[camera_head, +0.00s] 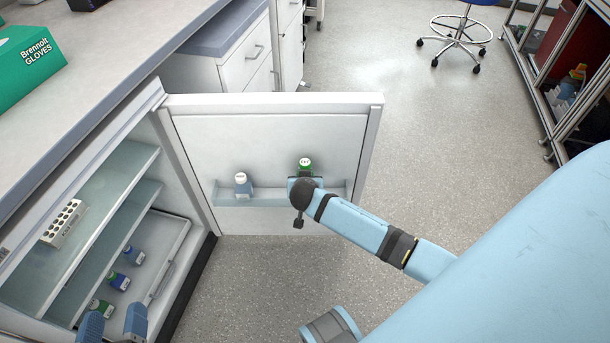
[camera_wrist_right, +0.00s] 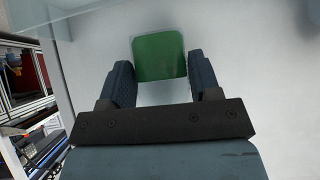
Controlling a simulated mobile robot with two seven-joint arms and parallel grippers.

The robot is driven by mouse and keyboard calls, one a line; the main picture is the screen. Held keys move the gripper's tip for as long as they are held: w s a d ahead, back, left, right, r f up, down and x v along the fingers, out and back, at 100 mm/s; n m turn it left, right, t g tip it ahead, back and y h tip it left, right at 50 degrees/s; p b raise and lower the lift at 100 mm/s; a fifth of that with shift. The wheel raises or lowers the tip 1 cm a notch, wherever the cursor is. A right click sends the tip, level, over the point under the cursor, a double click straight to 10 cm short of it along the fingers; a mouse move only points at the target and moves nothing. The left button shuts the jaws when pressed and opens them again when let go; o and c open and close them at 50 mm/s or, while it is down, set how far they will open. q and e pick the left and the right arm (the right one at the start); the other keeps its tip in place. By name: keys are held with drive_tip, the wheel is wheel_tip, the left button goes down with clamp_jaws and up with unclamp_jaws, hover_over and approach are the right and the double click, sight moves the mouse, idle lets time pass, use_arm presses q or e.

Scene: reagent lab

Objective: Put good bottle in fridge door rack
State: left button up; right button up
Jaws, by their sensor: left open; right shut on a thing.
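A green-labelled bottle with a white cap (camera_head: 305,163) is at the fridge door rack (camera_head: 262,201). My right gripper (camera_head: 304,180) is shut on it; the wrist mostly hides the bottle's body in the head view. In the right wrist view the green bottle (camera_wrist_right: 160,57) sits between the two fingers (camera_wrist_right: 160,85). Whether its base touches the rack is hidden. A white-capped bottle with a blue-grey label (camera_head: 242,186) stands in the rack to the left. My left gripper (camera_head: 112,322) is open at the bottom left, by the lower fridge compartment.
The fridge door (camera_head: 270,135) stands wide open. Inside, a white tube rack (camera_head: 63,223) is on the upper shelf, and several blue and green bottles (camera_head: 120,281) stand in the lower tray. A glove box (camera_head: 28,65) is on the counter. Floor right of the door is clear.

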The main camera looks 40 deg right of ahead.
drive_tip(key=shift+p, duration=0.3)
idle(0.5)
drive_tip(key=shift+f, duration=0.25)
idle(0.6)
drive_tip(key=shift+f, duration=0.1)
drive_tip(key=shift+p, duration=0.3)
idle(0.4)
